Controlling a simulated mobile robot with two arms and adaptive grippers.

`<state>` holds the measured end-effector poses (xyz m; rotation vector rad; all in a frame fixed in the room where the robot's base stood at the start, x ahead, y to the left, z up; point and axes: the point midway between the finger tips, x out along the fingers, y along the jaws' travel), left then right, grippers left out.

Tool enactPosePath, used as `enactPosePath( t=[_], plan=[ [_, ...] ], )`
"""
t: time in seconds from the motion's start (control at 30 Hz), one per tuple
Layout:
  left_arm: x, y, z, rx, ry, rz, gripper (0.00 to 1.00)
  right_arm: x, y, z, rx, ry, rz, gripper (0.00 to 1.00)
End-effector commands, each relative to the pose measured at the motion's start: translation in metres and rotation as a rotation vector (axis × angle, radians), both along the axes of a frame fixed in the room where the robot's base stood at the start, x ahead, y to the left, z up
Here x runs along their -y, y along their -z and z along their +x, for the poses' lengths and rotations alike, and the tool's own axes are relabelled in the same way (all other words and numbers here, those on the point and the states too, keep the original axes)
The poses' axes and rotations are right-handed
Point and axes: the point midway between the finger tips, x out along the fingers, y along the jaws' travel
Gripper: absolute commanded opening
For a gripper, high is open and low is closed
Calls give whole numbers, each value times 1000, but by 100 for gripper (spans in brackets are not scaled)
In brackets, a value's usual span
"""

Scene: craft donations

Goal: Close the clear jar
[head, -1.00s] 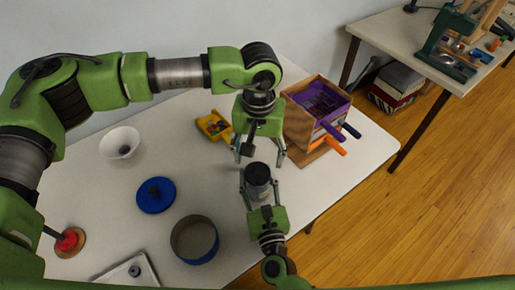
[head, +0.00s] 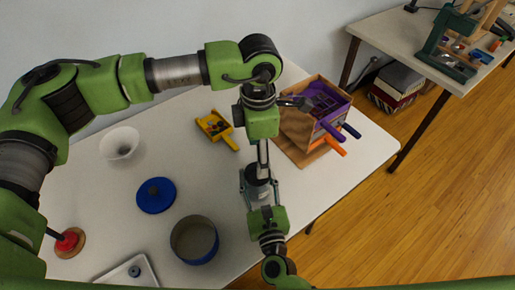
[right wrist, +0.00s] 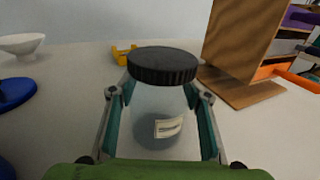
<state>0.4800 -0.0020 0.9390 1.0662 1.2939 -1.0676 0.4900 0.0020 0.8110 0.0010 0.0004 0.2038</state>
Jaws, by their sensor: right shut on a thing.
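The clear jar (right wrist: 160,125) stands upright between the fingers of my right gripper (right wrist: 160,120), with a small pale label low on its front. My right gripper, also in the head view (head: 259,190), is shut on the jar's body. A black ridged lid (right wrist: 162,65) sits level on top of the jar; I cannot tell how tight it is. In the head view my left gripper (head: 263,158) is above the lid, pointing down. Its fingers show edge-on and cover part of the lid, so its opening and any contact with the lid are unclear.
A wooden box (head: 298,125) with purple and orange-handled things stands right of the jar. A yellow tray (head: 215,126) lies behind. A white bowl (head: 120,143), blue lid (head: 156,195) and blue-sided round tin (head: 195,240) stand left. The table's right edge is near.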

Motion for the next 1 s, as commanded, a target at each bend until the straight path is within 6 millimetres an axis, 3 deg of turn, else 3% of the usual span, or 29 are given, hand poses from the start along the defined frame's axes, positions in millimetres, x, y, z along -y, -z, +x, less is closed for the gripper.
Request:
enactPosePath(
  t=[0.4, 0.6, 0.8, 1.0],
  plan=[
    [-1, -6, 0, -1, -785, 0, 61, 0, 0, 0, 1, 0, 0, 0],
    [-2, -9, 0, -1, -1073, 2, 61, 0, 0, 0, 1, 0, 0, 0],
    [-2, -10, 0, -1, -1207, 2, 61, 0, 0, 0, 1, 0, 0, 0],
    [-2, -10, 0, -1, -1225, 2, 61, 0, 0, 0, 1, 0, 0, 0]
  ],
)
